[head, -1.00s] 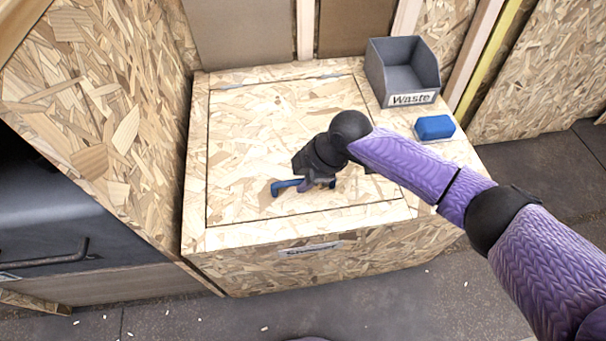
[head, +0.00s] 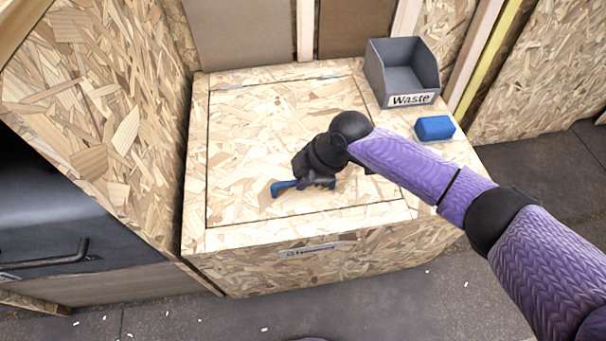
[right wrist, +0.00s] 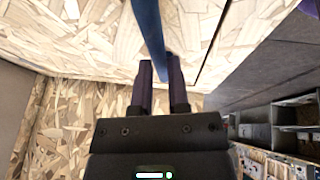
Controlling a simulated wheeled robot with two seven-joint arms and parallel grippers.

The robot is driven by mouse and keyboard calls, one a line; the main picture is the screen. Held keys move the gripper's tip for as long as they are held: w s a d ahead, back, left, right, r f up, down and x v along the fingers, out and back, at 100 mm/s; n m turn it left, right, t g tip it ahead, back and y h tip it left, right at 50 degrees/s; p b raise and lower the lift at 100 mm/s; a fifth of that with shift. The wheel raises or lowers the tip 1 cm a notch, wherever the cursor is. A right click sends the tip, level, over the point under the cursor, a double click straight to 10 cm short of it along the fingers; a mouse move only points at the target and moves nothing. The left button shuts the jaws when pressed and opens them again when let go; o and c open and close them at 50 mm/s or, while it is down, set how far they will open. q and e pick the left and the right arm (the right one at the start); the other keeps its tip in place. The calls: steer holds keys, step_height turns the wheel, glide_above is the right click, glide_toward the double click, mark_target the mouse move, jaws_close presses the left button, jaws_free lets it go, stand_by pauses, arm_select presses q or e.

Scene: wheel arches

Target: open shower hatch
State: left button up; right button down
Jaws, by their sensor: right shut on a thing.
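The shower hatch (head: 250,125) is a square chipboard lid in the top of a chipboard box, with dark seams around it. It looks flush with the box top. A blue bar handle (head: 284,188) sits near its front edge. My right gripper (head: 318,184) is at the right part of this handle, above the hatch. In the right wrist view the blue handle (right wrist: 149,28) runs between the two dark fingers of the right gripper (right wrist: 160,75), which are shut on it. My left gripper is not in view.
A grey bin (head: 402,72) labelled Waste and a blue block (head: 435,128) stand on the box top, right of the hatch. A chipboard wall (head: 100,95) rises close on the left. A label (head: 310,250) is on the box front. Floor (head: 400,310) in front is mostly clear.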

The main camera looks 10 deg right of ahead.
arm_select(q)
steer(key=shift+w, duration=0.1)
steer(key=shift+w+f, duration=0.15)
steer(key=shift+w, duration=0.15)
arm_select(e)
steer(key=shift+w+r, duration=0.1)
steer(key=shift+r, duration=0.2)
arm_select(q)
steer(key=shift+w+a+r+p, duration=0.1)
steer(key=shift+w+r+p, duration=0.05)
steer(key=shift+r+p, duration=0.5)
arm_select(e)
steer(key=w+r, duration=0.4)
steer(key=r, duration=0.5)
steer(key=w+r, duration=0.5)
steer(key=r, duration=0.5)
steer(key=shift+w, duration=0.3)
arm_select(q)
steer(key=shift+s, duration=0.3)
arm_select(e)
steer(key=shift+d, duration=0.1)
